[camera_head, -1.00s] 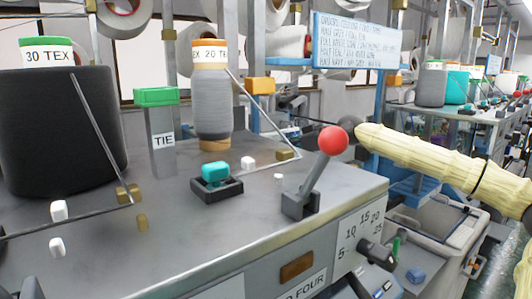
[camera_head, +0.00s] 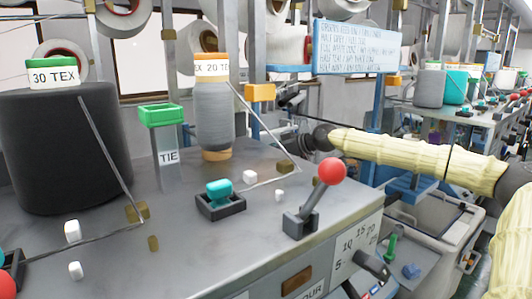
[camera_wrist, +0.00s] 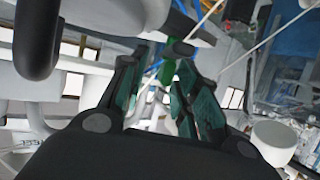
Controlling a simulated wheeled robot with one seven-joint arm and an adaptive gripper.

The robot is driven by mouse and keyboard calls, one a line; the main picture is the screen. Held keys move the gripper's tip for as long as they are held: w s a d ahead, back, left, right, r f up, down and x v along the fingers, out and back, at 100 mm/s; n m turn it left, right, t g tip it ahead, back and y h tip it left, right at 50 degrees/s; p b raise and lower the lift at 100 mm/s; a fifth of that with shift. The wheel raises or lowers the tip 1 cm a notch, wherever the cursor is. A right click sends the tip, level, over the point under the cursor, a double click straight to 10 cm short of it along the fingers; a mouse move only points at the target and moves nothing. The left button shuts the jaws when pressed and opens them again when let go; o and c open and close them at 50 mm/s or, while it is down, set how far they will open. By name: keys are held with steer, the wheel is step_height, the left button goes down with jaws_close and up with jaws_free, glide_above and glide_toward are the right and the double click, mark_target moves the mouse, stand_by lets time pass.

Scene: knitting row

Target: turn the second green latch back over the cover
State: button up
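My gripper (camera_wrist: 158,72) is open in the wrist view, its dark fingers with teal pads spread apart. A small green piece (camera_wrist: 168,71) shows between the fingertips; I cannot tell whether it is a latch or whether a finger touches it. In the head view my arm reaches left behind the red-knobbed lever, and the gripper is small and dark against the frame behind. I cannot make out a cover or a second green latch for certain. A green upright piece (camera_head: 390,247) stands near the bin at the lower right.
A lever with a red knob (camera_head: 331,171) stands on the grey machine top (camera_head: 200,255). Thin rods cross the top.

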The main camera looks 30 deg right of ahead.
steer(key=shift+w+a+f, duration=0.1)
steer(key=shift+w+a, duration=0.1)
steer(key=shift+w, duration=0.05)
steer(key=shift+c, duration=0.3)
jaws_close()
